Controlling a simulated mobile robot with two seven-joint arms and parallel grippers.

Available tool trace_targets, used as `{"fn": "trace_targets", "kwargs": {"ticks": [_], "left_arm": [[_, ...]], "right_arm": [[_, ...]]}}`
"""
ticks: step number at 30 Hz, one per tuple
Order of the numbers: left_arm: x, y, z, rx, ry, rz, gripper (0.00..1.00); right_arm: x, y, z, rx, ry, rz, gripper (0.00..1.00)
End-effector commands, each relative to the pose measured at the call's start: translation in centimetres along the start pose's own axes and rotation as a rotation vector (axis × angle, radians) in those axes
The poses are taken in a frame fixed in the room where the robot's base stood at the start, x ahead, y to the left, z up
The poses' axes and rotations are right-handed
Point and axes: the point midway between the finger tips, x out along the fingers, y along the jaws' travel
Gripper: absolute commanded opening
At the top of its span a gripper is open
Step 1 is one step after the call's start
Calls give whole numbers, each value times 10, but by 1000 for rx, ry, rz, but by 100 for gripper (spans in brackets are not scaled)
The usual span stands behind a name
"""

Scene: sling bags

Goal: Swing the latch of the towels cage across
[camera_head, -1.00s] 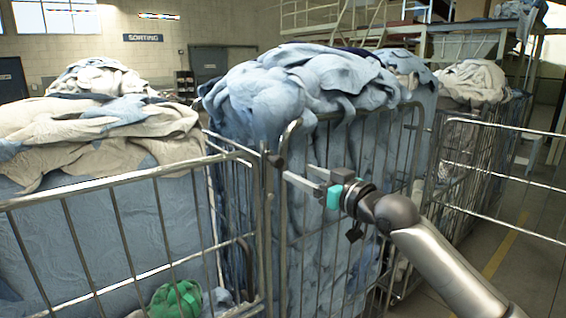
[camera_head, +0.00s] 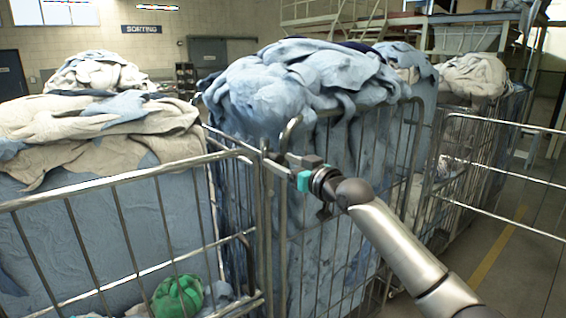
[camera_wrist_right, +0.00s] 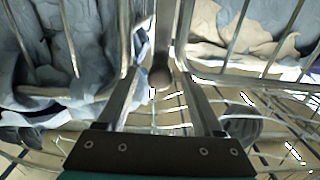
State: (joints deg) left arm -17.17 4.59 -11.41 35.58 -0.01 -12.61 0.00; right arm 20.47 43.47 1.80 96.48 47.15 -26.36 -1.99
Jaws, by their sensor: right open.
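The tall wire cage (camera_head: 284,225) in the middle is heaped with pale blue cloth (camera_head: 300,85). I cannot read any label saying which cage is the towels cage. My right gripper (camera_head: 273,162) is at the upper corner where this cage meets the left cage, its fingers pointing left. In the right wrist view, the open fingers (camera_wrist_right: 161,82) stand on either side of a small rounded knob (camera_wrist_right: 161,76), apparently the latch end, in front of an upright bar. I cannot tell whether either finger touches it. In the head view the fingers hide the latch. My left gripper is out of view.
The left cage (camera_head: 120,177) holds beige and blue cloth, with a green bundle (camera_head: 177,296) low down. Another wire cage (camera_head: 505,175) stands at the right.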

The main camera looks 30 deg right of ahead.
Motion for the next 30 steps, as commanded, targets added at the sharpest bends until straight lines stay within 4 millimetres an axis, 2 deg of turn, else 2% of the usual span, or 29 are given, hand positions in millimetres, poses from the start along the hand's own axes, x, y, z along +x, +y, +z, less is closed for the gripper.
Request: {"fn": "trace_targets", "kwargs": {"ticks": [3, 21, 30], "left_arm": [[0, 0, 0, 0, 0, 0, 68], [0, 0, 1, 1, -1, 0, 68], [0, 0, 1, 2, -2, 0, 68]], "right_arm": [[0, 0, 0, 0, 0, 0, 68], [0, 0, 0, 1, -1, 0, 0], [0, 0, 0, 0, -1, 0, 0]]}}
